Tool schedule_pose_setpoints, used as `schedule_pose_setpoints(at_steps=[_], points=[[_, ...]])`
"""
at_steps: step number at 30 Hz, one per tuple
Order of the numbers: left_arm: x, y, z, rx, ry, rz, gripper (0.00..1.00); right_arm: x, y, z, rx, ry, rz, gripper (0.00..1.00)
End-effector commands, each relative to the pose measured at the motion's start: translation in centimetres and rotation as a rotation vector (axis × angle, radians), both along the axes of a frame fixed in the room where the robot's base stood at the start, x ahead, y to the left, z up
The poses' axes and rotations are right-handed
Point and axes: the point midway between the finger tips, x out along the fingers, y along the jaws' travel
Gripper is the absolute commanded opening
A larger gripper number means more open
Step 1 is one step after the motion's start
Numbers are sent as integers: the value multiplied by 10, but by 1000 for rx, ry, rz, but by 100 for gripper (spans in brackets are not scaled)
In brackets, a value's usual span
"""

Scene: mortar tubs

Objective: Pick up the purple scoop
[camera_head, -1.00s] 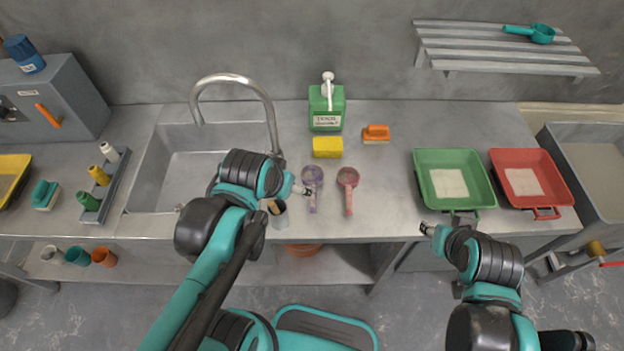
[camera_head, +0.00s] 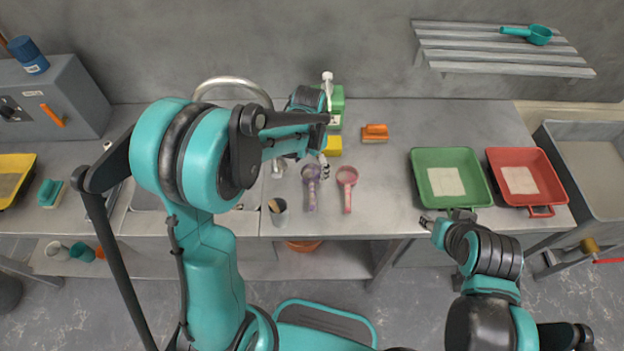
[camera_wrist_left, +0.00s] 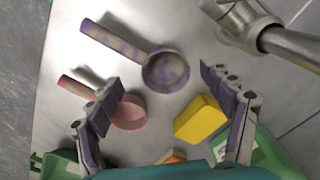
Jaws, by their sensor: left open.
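The purple scoop (camera_head: 311,195) lies on the steel counter with its handle toward the front edge. In the left wrist view the scoop (camera_wrist_left: 166,72) shows its round bowl between and just beyond my fingers. My left gripper (camera_head: 324,168) hangs over the counter by the scoop's bowl, partly hidden by my arm in the head view. In the left wrist view the left gripper (camera_wrist_left: 158,88) is open and empty. A pink-red scoop (camera_head: 347,190) lies just right of the purple one. My right gripper (camera_head: 427,222) is near the counter's front edge, its jaws too small to judge.
A yellow sponge (camera_head: 333,146) and green jug (camera_head: 337,103) stand behind the scoops. A cup (camera_head: 278,212) stands left of the scoops. The tap (camera_head: 235,83) and sink lie left. An orange brush (camera_head: 375,132), green tray (camera_head: 415,168) and red tray (camera_head: 494,165) are right.

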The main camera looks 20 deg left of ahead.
Motion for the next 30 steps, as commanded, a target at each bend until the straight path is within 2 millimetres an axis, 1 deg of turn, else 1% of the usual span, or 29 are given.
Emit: schedule_pose_setpoints(at_steps=[1, 5, 9, 12, 19, 20, 21, 23, 24, 26, 30], points=[[1, 0, -6, 0, 0, 1, 81, 0, 0, -3, 0, 0, 0, 40], [4, 1, -19, 0, -1, 1, 81, 0, 0, -9, 0, 0, 0, 40], [9, 1, -42, 0, -1, 1, 81, 0, 0, -18, 0, 0, 0, 40], [9, 1, -53, 0, -1, 1, 81, 0, 0, -22, 0, 0, 0, 40], [8, 1, -54, 0, -1, 2, 81, 0, 0, -20, 0, 0, 0, 40], [9, 1, -54, 0, -1, 2, 75, 0, 0, -20, 0, 0, 0, 40], [8, 1, -54, 0, -1, 2, 65, 0, 0, -20, 0, 0, 0, 40], [8, 1, -54, 0, -1, 2, 49, 0, 0, -20, 0, 0, 0, 40], [9, 1, -54, 0, -1, 2, 38, 0, 0, -20, 0, 0, 0, 40], [9, 1, -54, 0, -1, 2, 24, 0, 0, -20, 0, 0, 0, 40], [8, 1, -54, 0, -1, 2, 24, 0, 0, -20, 0, 0, 0, 40]])
